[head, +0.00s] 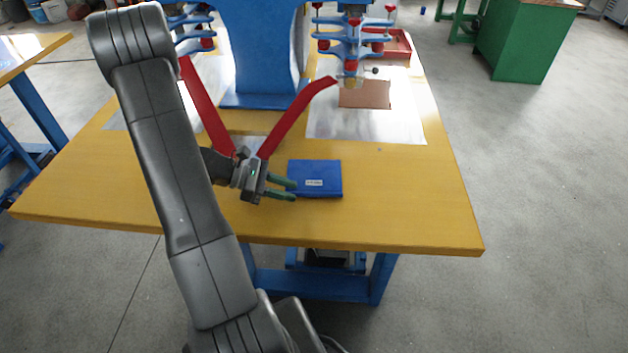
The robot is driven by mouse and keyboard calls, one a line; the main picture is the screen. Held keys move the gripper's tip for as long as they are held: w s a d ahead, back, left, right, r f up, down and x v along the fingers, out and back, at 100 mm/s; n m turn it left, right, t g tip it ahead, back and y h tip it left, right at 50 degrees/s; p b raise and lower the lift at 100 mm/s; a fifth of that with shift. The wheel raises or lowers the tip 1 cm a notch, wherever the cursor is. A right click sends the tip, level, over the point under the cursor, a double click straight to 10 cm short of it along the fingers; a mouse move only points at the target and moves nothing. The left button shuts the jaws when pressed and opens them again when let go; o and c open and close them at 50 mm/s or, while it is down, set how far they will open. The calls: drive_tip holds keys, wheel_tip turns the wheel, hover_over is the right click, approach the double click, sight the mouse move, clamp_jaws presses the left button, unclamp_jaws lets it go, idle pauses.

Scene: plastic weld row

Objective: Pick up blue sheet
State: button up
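The blue sheet (315,172) is a flat, thick-looking blue rectangle with a small white label. It lies on the yellow tabletop (400,215), near the front edge. My gripper (294,190) is at the sheet's left edge, with its two green-tipped fingers pointing right. The fingers are apart, with a gap between them. The fingertips overlap the sheet's left edge in this view. I cannot tell whether they touch it or hover above it.
A blue welding machine (255,50) stands at the back of the table. Red arms (297,115) reach forward close to my gripper. A brown sheet (365,94) lies on a silver plate (400,126) at the back right. The table's front right is clear.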

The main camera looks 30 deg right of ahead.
drive_tip(key=shift+x, duration=1.05)
clamp_jaws()
